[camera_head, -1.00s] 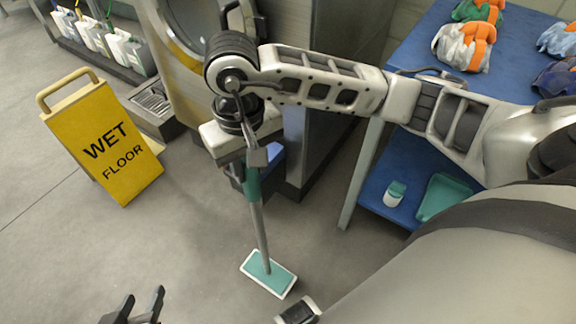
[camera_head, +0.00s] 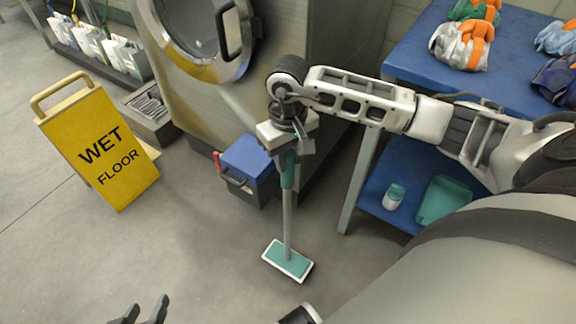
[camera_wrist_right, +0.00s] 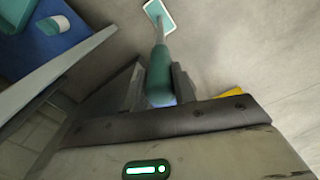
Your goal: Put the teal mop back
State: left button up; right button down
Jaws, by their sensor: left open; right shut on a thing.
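The teal mop (camera_head: 287,215) stands nearly upright in the head view, with its flat teal and white head (camera_head: 288,261) at or just above the floor; I cannot tell if it touches. My right gripper (camera_head: 290,158) is shut on the teal grip near the top of its handle. In the right wrist view the teal grip (camera_wrist_right: 159,75) sits between the fingers of the right gripper (camera_wrist_right: 160,90), and the mop head (camera_wrist_right: 158,14) shows beyond. My left gripper (camera_head: 140,312) is open and empty at the bottom edge of the head view, mostly cut off.
A yellow wet floor sign (camera_head: 100,148) stands at the left. A blue box with a red part (camera_head: 246,168) sits by the steel machine (camera_head: 250,95). A blue two-level table (camera_head: 405,62) stands at the right, holding bags. Open grey floor lies left of the mop.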

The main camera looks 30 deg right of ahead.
aim_at(288, 167)
notch_tip(288, 167, down, 3)
jog(key=shift+r, duration=0.15)
jog(key=shift+f+b, duration=0.3)
jog(key=shift+b, duration=0.15)
jog(key=c, duration=1.1)
grip_release()
jog(key=shift+c, duration=0.2)
